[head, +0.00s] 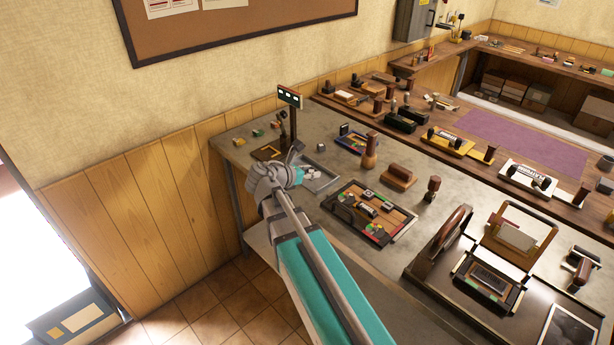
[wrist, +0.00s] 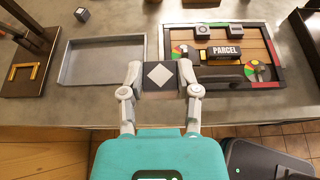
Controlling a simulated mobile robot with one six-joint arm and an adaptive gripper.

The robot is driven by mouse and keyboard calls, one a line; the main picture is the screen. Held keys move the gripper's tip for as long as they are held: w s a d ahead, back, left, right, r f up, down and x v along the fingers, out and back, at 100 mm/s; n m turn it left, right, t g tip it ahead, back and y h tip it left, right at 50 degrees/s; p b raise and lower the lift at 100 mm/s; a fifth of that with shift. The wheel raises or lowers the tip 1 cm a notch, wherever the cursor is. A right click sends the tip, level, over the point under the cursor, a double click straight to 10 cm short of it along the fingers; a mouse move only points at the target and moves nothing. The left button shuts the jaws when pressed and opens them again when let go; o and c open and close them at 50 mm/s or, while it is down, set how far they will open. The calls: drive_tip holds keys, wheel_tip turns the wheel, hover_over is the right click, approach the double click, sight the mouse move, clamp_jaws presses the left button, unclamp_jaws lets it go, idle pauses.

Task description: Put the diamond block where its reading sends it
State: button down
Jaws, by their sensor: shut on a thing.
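The diamond block (wrist: 160,76) is dark with a white diamond on its top face. In the wrist view it sits between the two fingertips of my gripper (wrist: 161,80), which is shut on it. It is over the counter, between the shallow grey tray and the wooden board; its height is hard to tell. In the head view my gripper (head: 293,174) is by the near edge of the grey tray (head: 322,184), and the block is not clear there. A post with a small lit display (head: 290,97) stands at the back; its marks are too small to read.
The grey tray (wrist: 72,66) looks empty. The black-edged wooden board (wrist: 270,60) bears a "PARCEL" block (wrist: 222,53), coloured dials and small blocks. A small dark block (wrist: 82,14) lies behind the tray. A dark base with a brass bracket (wrist: 22,72) stands left. Stamps (head: 370,150) stand further right.

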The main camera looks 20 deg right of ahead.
drive_tip(key=w, duration=0.3)
drive_tip(key=shift+w+d+f, duration=0.25)
drive_tip(key=shift+w+d, duration=0.05)
drive_tip(key=shift+w, duration=0.1)
drive_tip(key=w+d+f+b, duration=0.1)
drive_tip(key=w+f+b, duration=0.1)
drive_tip(key=w+b, duration=0.1)
drive_tip(key=w+d+f+b, duration=0.2)
drive_tip(key=w+f+b, duration=0.1)
drive_tip(key=w, duration=0.1)
drive_tip(key=w+d+f+b, duration=0.1)
drive_tip(key=w+f+b, duration=0.1)
drive_tip(key=w+f, duration=0.1)
drive_tip(key=shift+w+d+f+b, duration=0.1)
drive_tip(key=shift+w+d+b, duration=0.1)
drive_tip(key=shift+w, duration=0.2)
drive_tip(key=shift+w+d+f+b, duration=0.1)
drive_tip(key=shift+w+d+b, duration=0.1)
drive_tip(key=shift+w, duration=0.15)
drive_tip(key=shift+w+d+f+b, duration=0.15)
drive_tip(key=shift+w+f+b, duration=0.2)
